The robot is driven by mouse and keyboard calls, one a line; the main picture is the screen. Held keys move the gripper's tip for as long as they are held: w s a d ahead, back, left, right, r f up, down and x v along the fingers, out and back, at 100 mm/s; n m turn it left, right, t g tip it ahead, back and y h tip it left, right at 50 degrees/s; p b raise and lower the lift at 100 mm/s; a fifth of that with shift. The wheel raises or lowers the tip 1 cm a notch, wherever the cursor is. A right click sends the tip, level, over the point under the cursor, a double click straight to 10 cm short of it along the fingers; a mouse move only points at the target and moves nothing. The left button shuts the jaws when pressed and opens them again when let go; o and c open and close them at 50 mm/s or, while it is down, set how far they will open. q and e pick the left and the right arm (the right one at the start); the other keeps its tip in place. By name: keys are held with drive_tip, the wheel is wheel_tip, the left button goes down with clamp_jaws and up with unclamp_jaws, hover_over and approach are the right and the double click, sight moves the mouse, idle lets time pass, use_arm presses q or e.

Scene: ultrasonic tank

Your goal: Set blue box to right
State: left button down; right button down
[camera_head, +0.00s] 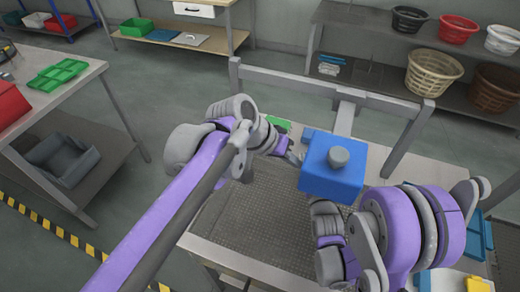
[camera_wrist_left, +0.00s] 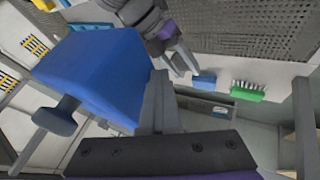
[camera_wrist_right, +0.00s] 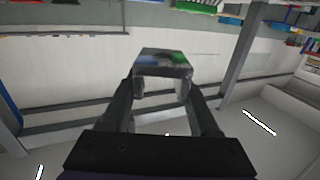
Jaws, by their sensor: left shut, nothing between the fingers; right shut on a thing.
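The blue box (camera_head: 325,182) is at the right centre of the head view, with a grey round knob (camera_head: 339,156) on top. In the left wrist view the blue box (camera_wrist_left: 95,70) is large and close at the left, with the knob (camera_wrist_left: 55,118) at its lower left. My left gripper (camera_head: 295,158) is shut and empty, just left of the box; its fingers (camera_wrist_left: 158,105) show beside the box. My right gripper (camera_wrist_right: 163,88) is shut on a small grey block (camera_wrist_right: 163,60) with a shiny face; I cannot tell what it belongs to. In the head view its fingertips are hidden.
A perforated grey work surface (camera_head: 225,212) lies below my arms, with a grey rail frame (camera_head: 300,82) behind. A side table (camera_head: 70,95) with a green tray stands at left. Shelves with baskets (camera_head: 432,72) stand at the back right. Blue and yellow items lie at lower right.

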use_arm(q)
drive_tip(key=d, duration=0.2)
drive_tip(key=s+d, duration=0.1)
drive_tip(key=d, duration=0.1)
drive_tip(key=s+d, duration=0.1)
drive_tip(key=d, duration=0.1)
drive_tip(key=shift+s, duration=0.25)
use_arm(e)
drive_tip(key=shift+f, duration=0.15)
use_arm(q)
drive_tip(key=shift+d, duration=0.1)
use_arm(e)
drive_tip(key=shift+a, duration=0.15)
